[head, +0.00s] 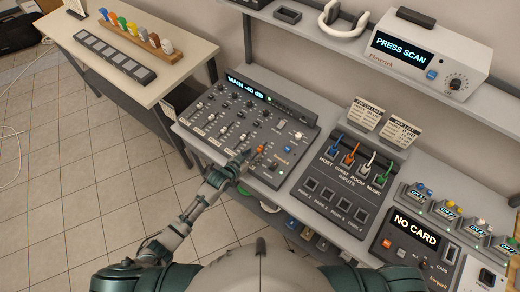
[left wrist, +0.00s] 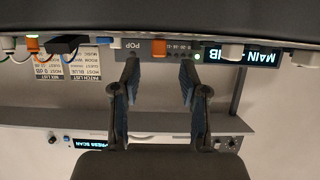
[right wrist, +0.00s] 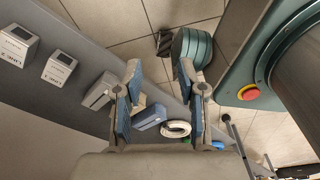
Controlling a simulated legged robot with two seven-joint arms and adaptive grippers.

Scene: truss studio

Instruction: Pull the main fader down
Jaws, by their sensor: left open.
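The mixer (head: 290,117) is a dark sloped console with several faders and knobs. Its display (head: 245,88) reads "MAIN -40 dB"; part of it shows upside down in the left wrist view (left wrist: 240,55). The orange fader cap (head: 261,149) sits at the mixer's front, just right of my left gripper (head: 244,157). In the left wrist view the orange cap (left wrist: 159,47) lies between my open left fingertips, beyond them; contact cannot be told. My right gripper (right wrist: 156,75) is open and empty in the right wrist view, and hidden in the head view.
A patch panel (head: 345,185) with coloured cables stands right of the mixer. A card reader (head: 415,245) reading "NO CARD" is further right. A shelf above holds a scanner (head: 430,52) and headphones (head: 342,20).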

